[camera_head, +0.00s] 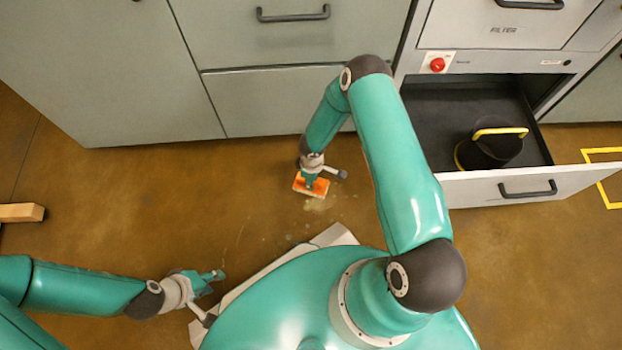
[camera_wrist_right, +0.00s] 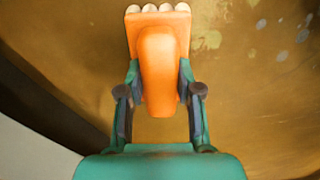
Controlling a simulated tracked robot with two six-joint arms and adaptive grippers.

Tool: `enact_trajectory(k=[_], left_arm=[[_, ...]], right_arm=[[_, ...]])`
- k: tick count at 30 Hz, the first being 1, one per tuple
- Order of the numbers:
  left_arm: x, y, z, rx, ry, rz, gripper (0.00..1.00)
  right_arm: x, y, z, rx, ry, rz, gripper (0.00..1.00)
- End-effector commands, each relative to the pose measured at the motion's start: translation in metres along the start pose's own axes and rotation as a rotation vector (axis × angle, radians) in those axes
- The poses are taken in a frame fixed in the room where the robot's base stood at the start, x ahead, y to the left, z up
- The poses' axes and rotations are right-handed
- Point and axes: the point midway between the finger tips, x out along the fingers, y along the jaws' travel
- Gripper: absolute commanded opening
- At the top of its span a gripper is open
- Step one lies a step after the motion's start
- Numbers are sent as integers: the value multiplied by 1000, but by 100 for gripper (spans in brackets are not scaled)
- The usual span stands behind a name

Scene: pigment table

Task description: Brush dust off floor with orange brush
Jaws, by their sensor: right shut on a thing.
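The orange brush (camera_head: 301,185) is at the floor in front of the cabinets, just below my right gripper (camera_head: 313,181). In the right wrist view, the brush (camera_wrist_right: 158,60) has an orange handle and pale bristle tufts at its far end. The right gripper (camera_wrist_right: 158,95) is shut on the handle, one finger on each side. Pale dust (camera_head: 316,204) lies on the brown floor beside the brush; patches also show in the wrist view (camera_wrist_right: 208,40). My left gripper (camera_head: 213,278) hangs low at the left, away from the brush, holding nothing I can see; its finger gap is unclear.
An open drawer (camera_head: 480,188) at the right holds a black container with a yellow handle (camera_head: 490,150). Grey cabinets (camera_head: 130,80) line the back. A wooden block (camera_head: 20,212) lies at the far left. The floor (camera_head: 150,215) between is mostly clear.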

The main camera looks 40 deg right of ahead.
Motion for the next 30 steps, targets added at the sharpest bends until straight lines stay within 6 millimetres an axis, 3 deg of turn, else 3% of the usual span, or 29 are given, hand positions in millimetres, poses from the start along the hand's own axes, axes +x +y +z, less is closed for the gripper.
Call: enact_trajectory(k=[30], left_arm=[[14, -5, 0, 0, 0, 0, 40]], right_arm=[[14, 0, 0, 0, 0, 0, 2]])
